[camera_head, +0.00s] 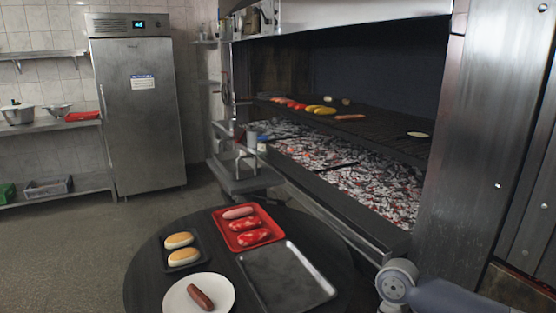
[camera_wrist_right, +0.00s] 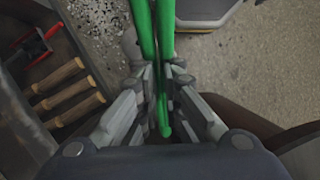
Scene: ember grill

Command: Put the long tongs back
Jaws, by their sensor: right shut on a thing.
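The long tongs (camera_wrist_right: 166,40) show in the right wrist view as two long green arms running up out of the frame. My right gripper (camera_wrist_right: 163,92) is shut on them, with its fingers on both sides of the green arms. Their far ends are outside the frame, and I cannot see them in the head view. My left gripper is in neither view.
In the right wrist view, several wooden handles (camera_wrist_right: 68,92) lie at the left. In the head view, a round dark table (camera_head: 150,255) bears a red tray (camera_head: 225,240) of meat, buns and a plate (camera_head: 178,301). The ember grill (camera_head: 345,175) stands behind it.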

